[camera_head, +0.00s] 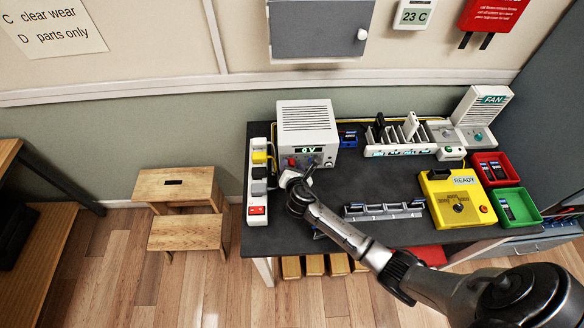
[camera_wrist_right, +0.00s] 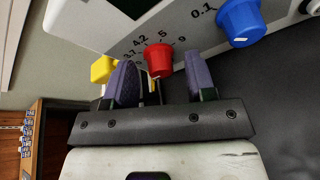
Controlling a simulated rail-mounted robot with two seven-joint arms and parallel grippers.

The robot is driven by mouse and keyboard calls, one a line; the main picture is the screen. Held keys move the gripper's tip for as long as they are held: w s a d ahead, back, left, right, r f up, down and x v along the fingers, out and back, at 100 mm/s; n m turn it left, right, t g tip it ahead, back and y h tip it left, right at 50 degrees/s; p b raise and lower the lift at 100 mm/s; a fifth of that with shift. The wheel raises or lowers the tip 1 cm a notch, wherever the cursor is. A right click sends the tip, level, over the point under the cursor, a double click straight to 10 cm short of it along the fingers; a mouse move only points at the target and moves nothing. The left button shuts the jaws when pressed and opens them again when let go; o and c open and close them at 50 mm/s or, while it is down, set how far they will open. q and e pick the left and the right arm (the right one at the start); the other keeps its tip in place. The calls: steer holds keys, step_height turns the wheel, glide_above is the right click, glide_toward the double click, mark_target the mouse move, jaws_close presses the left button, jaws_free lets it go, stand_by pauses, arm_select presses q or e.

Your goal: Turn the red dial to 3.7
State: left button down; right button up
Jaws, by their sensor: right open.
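The red dial (camera_wrist_right: 158,60) sits on the light front panel of a power supply (camera_head: 306,118). Printed marks 3.7, 4.2, 5 and 9 stand around the dial; its pointer cannot be made out. The supply's display (camera_head: 309,150) appears to read 0 V. My right gripper (camera_head: 291,175) is at the supply's front. In the right wrist view its open fingers (camera_wrist_right: 158,78) stand left and right of the red dial, with gaps on both sides; whether the tips reach its depth is unclear. My left gripper is not in view.
A blue knob (camera_wrist_right: 240,22) marked 0.1 is right of the dial, and a yellow part (camera_wrist_right: 103,68) lies by the left finger. A power strip (camera_head: 257,190) stands left of the supply. A yellow READY box (camera_head: 440,215) is farther right. The dark tabletop (camera_head: 360,185) between is mostly clear.

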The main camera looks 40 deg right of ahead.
steer(key=shift+c, duration=0.5)
steer(key=c, duration=0.8)
steer(key=shift+m+t+y, duration=0.3)
steer(key=shift+m, duration=0.2)
steer(key=shift+s+d+f+m+t+y+b, duration=0.1)
steer(key=shift+f+m+t+y+b, duration=0.15)
steer(key=shift+m+t+b, duration=0.5)
steer(key=m+b, duration=0.2)
steer(key=m, duration=0.1)
steer(key=shift+t+y, duration=0.25)
steer(key=shift+y, duration=0.1)
steer(key=shift+m+t+b, duration=0.3)
steer(key=shift+m+b, duration=0.1)
steer(key=shift+m, duration=0.05)
